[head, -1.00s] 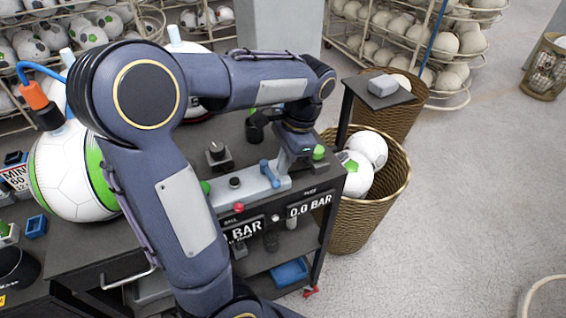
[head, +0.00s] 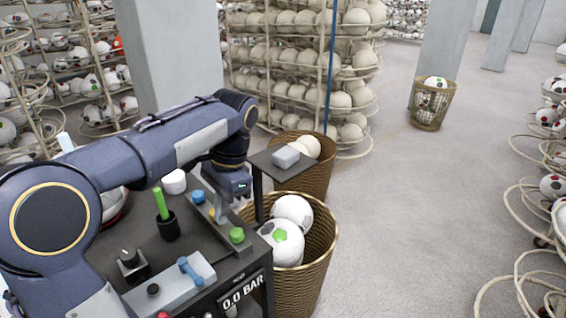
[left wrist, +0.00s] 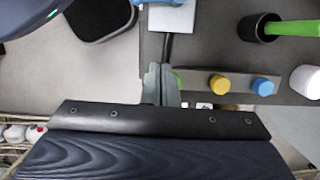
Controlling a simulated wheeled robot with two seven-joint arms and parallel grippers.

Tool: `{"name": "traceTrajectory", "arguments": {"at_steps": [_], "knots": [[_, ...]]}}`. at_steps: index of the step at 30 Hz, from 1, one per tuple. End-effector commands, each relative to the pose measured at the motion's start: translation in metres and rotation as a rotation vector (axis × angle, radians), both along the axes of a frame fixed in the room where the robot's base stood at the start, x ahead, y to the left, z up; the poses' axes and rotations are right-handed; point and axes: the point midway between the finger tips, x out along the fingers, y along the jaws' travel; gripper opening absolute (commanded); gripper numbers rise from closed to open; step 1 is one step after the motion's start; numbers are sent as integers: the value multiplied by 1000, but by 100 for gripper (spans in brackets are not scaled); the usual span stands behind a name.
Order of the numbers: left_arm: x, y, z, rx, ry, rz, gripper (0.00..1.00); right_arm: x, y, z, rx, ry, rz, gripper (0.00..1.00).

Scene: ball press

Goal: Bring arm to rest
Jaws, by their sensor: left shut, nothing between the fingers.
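My left arm reaches across the dark bench (head: 195,240) from the left in the head view. My left gripper (head: 221,215) points down over the bench's right side, near the blue, yellow and green knobs. Its fingers are together and empty, and they also show in the left wrist view (left wrist: 161,75), left of the yellow knob (left wrist: 219,85) and blue knob (left wrist: 264,86). A green-handled tool stands in a black cup (head: 169,228) left of the gripper. My right gripper does not show.
A wicker basket (head: 318,255) with white balls stands close right of the bench. Ball racks (head: 300,70) line the back. Open floor (head: 410,210) lies to the right.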

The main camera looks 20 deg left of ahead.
Motion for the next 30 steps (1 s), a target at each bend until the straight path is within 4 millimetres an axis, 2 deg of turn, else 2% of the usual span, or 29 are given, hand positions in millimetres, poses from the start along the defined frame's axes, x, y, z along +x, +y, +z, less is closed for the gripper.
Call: {"name": "traceTrajectory", "arguments": {"at_steps": [5, 8, 11, 15, 21, 25, 30], "knots": [[-6, 1, -1, -16, -17, 13, 0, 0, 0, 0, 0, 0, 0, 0], [-22, 0, -5, -63, -70, 52, 0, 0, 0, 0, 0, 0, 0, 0], [-46, -5, -12, -140, -154, 121, 0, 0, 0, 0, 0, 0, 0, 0], [-83, -22, -25, -258, -289, 246, 0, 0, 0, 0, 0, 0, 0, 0], [-129, -52, -51, -407, -465, 450, 0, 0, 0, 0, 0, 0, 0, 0], [-148, -68, -67, -476, -551, 564, 0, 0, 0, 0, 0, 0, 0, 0], [-159, -80, -80, -523, -612, 652, 0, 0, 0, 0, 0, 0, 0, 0]]}}
